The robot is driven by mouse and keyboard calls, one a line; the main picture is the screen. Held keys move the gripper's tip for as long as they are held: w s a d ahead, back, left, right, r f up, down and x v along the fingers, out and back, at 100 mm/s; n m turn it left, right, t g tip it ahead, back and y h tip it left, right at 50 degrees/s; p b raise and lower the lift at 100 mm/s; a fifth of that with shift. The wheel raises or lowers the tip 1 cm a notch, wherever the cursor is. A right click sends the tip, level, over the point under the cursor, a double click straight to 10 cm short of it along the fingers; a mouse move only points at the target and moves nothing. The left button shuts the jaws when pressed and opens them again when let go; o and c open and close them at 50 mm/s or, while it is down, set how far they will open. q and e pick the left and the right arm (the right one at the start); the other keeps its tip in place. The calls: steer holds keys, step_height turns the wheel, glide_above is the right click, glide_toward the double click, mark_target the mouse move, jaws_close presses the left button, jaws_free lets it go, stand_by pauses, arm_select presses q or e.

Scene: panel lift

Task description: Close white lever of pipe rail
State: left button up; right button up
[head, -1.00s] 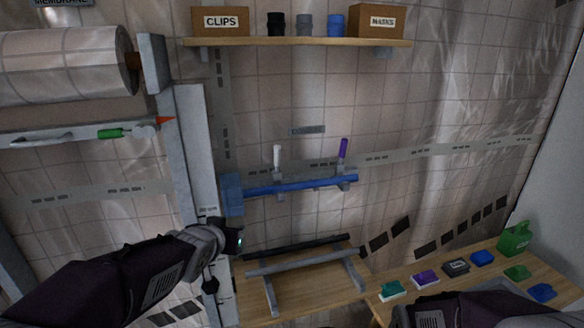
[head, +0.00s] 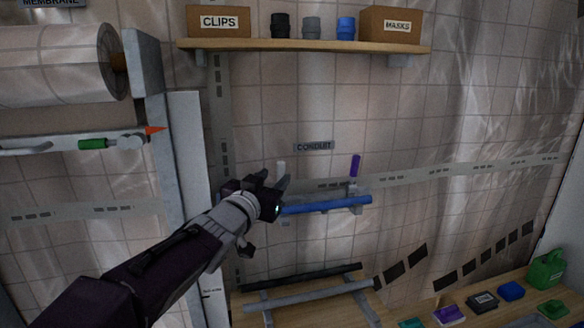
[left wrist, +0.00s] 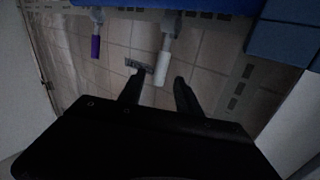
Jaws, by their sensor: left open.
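The white lever (head: 281,169) stands upright on the pipe rail in the head view, mostly hidden behind my left gripper (head: 276,186). In the left wrist view the white lever (left wrist: 162,68) hangs down into the picture, and its tip lies between the two fingers of the open left gripper (left wrist: 157,84). I cannot tell whether a finger touches it. The blue pipe (head: 330,205) lies in the rail, its left part hidden by the gripper. A purple lever (head: 355,165) stands upright near the pipe's right end and shows in the left wrist view (left wrist: 96,46). My right gripper is out of view.
A shelf (head: 300,47) with boxes and cups is above. A grey upright post (head: 190,170) stands left of the rail. Below, a grey bar (head: 310,296) rests on supports over a wooden table.

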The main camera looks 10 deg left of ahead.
arm_select(q)
steer(key=shift+s+r, duration=0.1)
steer(key=shift+w+r, duration=0.1)
steer(key=shift+w, duration=0.2)
steer(key=w+d+p, duration=0.1)
steer(key=w, duration=0.6)
steer(key=shift+w+d, duration=0.25)
steer(key=shift+w, duration=0.1)
steer(key=shift+w, duration=0.1)
jaws_close()
stand_by(0.5)
